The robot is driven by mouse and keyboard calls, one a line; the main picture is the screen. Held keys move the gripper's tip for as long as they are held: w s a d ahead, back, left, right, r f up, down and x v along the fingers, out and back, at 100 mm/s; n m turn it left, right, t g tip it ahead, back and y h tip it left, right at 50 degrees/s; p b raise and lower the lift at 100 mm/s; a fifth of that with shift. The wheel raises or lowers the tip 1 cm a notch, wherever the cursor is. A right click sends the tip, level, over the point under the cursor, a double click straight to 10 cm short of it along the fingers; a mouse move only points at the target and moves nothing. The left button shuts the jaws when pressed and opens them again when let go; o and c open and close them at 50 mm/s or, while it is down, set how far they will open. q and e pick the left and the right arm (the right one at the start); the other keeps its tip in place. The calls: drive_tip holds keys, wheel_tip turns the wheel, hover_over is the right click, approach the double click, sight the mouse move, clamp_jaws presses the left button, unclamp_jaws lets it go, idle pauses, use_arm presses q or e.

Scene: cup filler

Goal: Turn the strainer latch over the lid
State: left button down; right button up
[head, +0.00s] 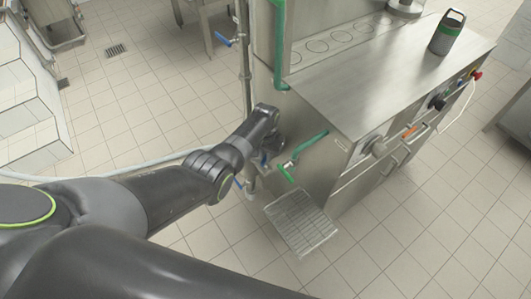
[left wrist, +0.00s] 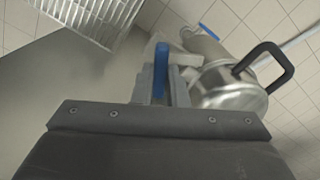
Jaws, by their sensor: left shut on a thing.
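My left gripper (left wrist: 162,88) is shut on a blue latch handle (left wrist: 161,62) in the left wrist view. The handle stands up between the fingers. Right beside it is the round metal strainer housing (left wrist: 222,92) with its lid and a black bar handle (left wrist: 276,62). Whether the latch lies over the lid cannot be told, as the fingers hide its lower part. In the head view my left gripper (head: 272,146) is low at the machine's left side, and the strainer is mostly hidden behind my arm. My right gripper is not in view.
The steel machine (head: 345,80) stands just right of my left gripper. A green pipe handle (head: 287,171) and a wire grate (head: 301,222) stick out nearby. A vertical pipe with a blue valve lever (head: 224,39) rises behind.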

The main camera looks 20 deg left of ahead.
use_arm(q)
drive_tip(key=m, duration=0.5)
drive_tip(key=shift+m+p, duration=0.4)
idle(0.4)
drive_tip(key=c, duration=1.4)
unclamp_jaws()
drive_tip(key=shift+c, duration=0.2)
drive_tip(key=shift+r, duration=0.1)
drive_tip(key=shift+r, duration=0.25)
wheel_tip(320, 180, up, 8)
drive_tip(key=p, duration=0.2)
drive_tip(key=shift+f+p, duration=0.1)
drive_tip(key=shift+p, duration=0.3)
wheel_tip(320, 180, up, 9)
hover_over(265, 157)
drive_tip(key=shift+d, duration=0.1)
drive_tip(key=shift+f, duration=0.1)
